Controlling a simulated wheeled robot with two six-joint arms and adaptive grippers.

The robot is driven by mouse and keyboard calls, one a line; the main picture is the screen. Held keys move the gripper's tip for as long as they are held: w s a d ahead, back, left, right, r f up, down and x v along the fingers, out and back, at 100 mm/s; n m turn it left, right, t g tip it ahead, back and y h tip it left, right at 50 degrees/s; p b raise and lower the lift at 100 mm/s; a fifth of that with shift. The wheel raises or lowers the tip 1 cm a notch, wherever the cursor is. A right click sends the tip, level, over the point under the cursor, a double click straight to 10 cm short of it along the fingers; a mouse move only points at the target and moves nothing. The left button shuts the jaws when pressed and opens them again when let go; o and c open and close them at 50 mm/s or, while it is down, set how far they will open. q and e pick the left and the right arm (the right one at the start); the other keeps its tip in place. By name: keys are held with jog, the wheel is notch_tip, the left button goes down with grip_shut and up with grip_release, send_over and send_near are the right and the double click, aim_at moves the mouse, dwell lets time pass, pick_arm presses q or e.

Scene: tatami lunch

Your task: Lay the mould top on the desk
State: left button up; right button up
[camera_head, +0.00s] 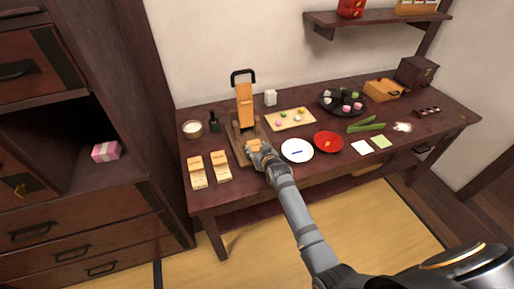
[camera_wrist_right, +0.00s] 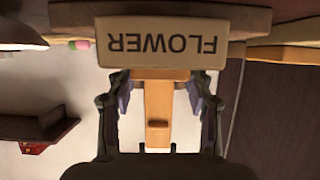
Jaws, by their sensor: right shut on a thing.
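The desk (camera_head: 240,193) is dark wood. My left gripper is out of view.
Two pale wooden moulds (camera_head: 195,170) (camera_head: 221,166) lie left of the stand (camera_head: 238,150), whose orange lever (camera_head: 244,104) stands upright. A white plate (camera_head: 310,151) and red plate (camera_head: 328,134) are close on the right. A bowl (camera_head: 192,131) and dark bottle (camera_head: 214,122) stand behind the moulds.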

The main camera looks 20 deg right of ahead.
jog(key=o, duration=1.1)
jog(key=v, duration=1)
jog(key=shift+s+a+r, duration=0.1)
jog(key=shift+s, duration=0.1)
jog(key=shift+o, duration=0.3)
jog(key=b+x, duration=0.1)
jog(key=x, duration=0.1)
jog(key=b+x, duration=0.2)
jog(key=x, duration=0.1)
jog(key=shift+w+d+r, duration=0.1)
jog(key=shift+w+d, duration=0.2)
jog(key=shift+w, duration=0.1)
jog(key=x, duration=0.5)
jog(key=shift+w+a+f, duration=0.25)
jog(key=shift+w+f, duration=0.05)
jog(key=shift+s+r, duration=0.1)
